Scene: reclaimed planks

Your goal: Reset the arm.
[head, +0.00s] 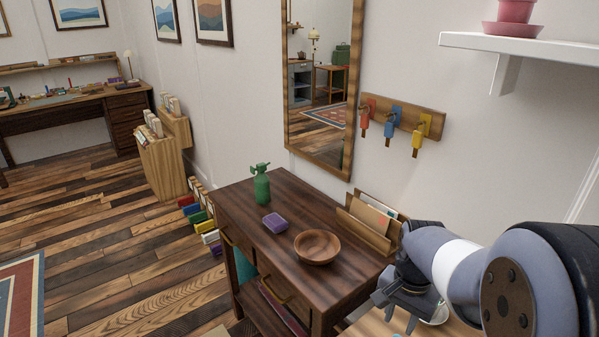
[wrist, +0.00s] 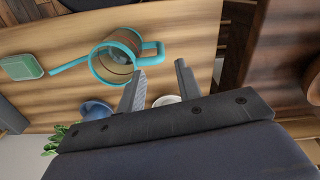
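My gripper (head: 396,312) is at the lower right of the head view, low over a light wooden surface (head: 374,326) beside the dark cabinet. My arm reaches in from the right edge and bends down to it. In the wrist view my gripper (wrist: 161,66) has its two fingers apart, with nothing held between them. A teal-rimmed can (wrist: 122,50) with a long spout and a handle lies ahead of the fingers.
A green dish (wrist: 22,67), a blue bowl (wrist: 97,109) and a white round item (wrist: 166,100) are near the can. The dark cabinet (head: 285,260) holds a wooden bowl (head: 317,246), purple block (head: 275,223), green bottle (head: 261,185) and letter holder (head: 366,228). A white shelf (head: 540,50) hangs above.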

